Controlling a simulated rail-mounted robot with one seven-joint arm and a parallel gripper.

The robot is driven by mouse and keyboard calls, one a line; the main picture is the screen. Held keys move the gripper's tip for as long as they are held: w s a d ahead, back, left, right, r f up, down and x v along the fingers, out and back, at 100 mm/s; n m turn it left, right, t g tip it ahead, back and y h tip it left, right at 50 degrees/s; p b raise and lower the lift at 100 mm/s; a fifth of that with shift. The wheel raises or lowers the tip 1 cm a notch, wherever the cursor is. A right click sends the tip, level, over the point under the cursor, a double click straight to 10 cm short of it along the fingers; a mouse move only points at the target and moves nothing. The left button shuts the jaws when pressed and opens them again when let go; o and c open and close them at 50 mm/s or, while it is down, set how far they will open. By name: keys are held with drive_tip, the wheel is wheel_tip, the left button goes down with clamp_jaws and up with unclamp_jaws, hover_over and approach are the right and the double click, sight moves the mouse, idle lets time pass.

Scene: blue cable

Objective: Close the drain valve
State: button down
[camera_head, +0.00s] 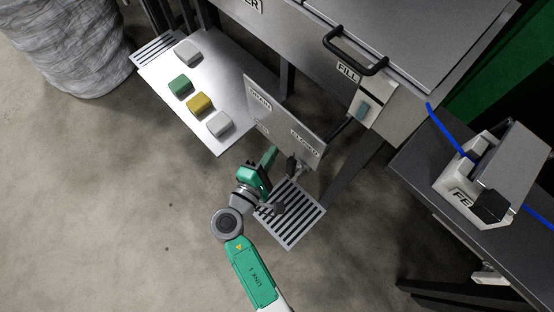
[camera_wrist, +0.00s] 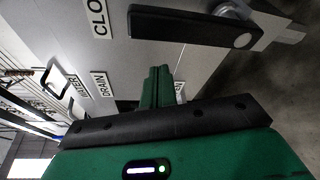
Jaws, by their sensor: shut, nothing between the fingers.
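The drain valve's black lever handle (camera_wrist: 185,27) crosses the top of the wrist view, beside a metal fitting (camera_wrist: 278,33) at its right end. In the head view the handle (camera_head: 291,166) is a small dark shape below the CLOSED label (camera_head: 305,143). That label, cut off to "CLO" (camera_wrist: 99,18), also shows in the wrist view, near the handle's left end. A DRAIN label (camera_wrist: 103,84) is on the panel. My gripper (camera_head: 271,154) is shut and empty, just left of the handle. Its green fingers (camera_wrist: 158,78) appear below the handle with a gap in the picture; contact is not visible.
A drain grate (camera_head: 290,214) lies under the valve. A pale table (camera_head: 163,88) with several coloured blocks stands left of the panel (camera_head: 285,115). A dark bench (camera_head: 418,168) with a blue cable (camera_head: 446,130) is at right. Floor at lower left is clear.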

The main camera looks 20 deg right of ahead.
drive_tip(key=f+p+v, duration=0.1)
drive_tip(key=p+v, duration=0.2)
drive_tip(key=v, duration=0.7)
drive_tip(key=shift+w+a+f, duration=0.1)
drive_tip(key=shift+a+f, duration=0.05)
drive_tip(key=w+a+r+m+t+y+p, duration=0.1)
drive_tip(key=w+r+m+t+y+p, duration=0.35)
drive_tip(key=r, duration=1.25)
drive_tip(key=w+r+m+t+y+b, duration=0.15)
drive_tip(key=w+r+m, duration=0.55)
drive_tip(key=r, duration=1)
drive_tip(key=s+a+r+t+y+p, duration=0.1)
drive_tip(key=s+r+t+y+p, duration=0.2)
drive_tip(key=r, duration=0.9)
drive_tip(key=s+a+r+t+y+p, duration=0.1)
drive_tip(key=s+r+t+y, duration=0.3)
drive_tip(key=r, duration=0.8)
drive_tip(key=s+r+t+p, duration=0.2)
drive_tip(key=s+r, duration=0.3)
drive_tip(key=r, duration=0.7)
wheel_tip(320, 180, up, 34)
drive_tip(key=w+p, duration=0.1)
drive_tip(key=p, duration=3.3)
drive_tip(key=shift+a, duration=0.45)
